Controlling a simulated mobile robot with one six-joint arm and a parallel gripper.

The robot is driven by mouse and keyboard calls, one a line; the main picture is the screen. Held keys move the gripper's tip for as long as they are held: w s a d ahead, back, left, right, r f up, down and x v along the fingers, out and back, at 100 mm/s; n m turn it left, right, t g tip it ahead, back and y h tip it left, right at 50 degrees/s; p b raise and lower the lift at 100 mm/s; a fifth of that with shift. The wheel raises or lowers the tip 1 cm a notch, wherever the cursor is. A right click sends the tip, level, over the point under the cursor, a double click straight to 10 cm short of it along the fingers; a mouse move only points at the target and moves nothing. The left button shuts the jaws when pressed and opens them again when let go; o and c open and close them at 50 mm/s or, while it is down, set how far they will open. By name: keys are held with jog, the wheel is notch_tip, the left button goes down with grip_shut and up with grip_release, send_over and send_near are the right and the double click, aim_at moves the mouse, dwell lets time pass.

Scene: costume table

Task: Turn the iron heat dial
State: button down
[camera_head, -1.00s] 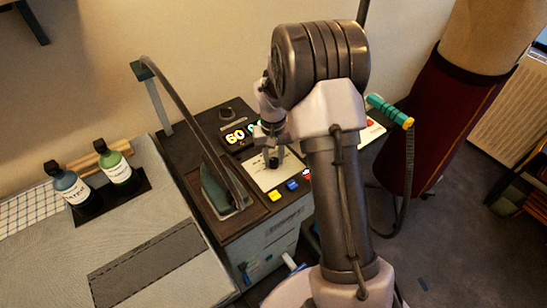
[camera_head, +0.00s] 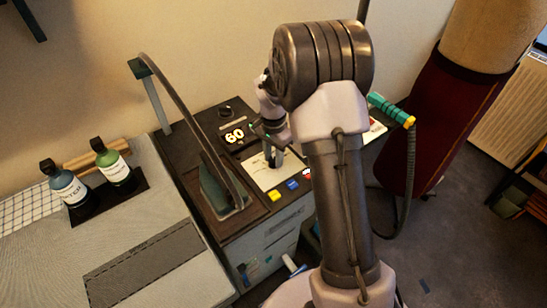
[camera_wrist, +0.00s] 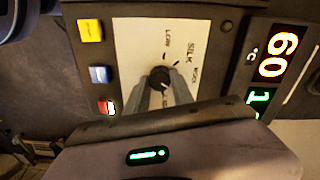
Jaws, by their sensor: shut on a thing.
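The heat dial (camera_wrist: 159,76) is a round black knob on a pale panel (camera_wrist: 208,43) with printed marks including LOW, SILK and WOOL. In the wrist view my gripper (camera_wrist: 161,84) has its two grey fingers on either side of the dial, shut on it. In the head view my gripper (camera_head: 273,158) is down at the white panel (camera_head: 267,178), and its fingers hide the dial. The iron (camera_head: 222,192) stands on the dark station top, left of the panel. A display (camera_wrist: 278,54) reads 60 °C, with a green digit beside it.
Yellow, blue and red buttons (camera_wrist: 98,75) line the panel's edge close to my fingers. A cord (camera_head: 185,105) arches over the iron. Two bottles (camera_head: 114,167) stand on the board at left. A teal-handled tool (camera_head: 391,109) is at right, before a dress form (camera_head: 440,110).

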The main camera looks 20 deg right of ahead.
aim_at(273, 159)
jog(key=shift+m, duration=0.8)
jog(key=c, duration=1.1)
grip_release()
jog(key=shift+r, duration=0.1)
notch_tip(273, 159, up, 17)
jog(key=p, duration=0.6)
jog(key=shift+r, duration=0.15)
jog(key=shift+w, duration=0.15)
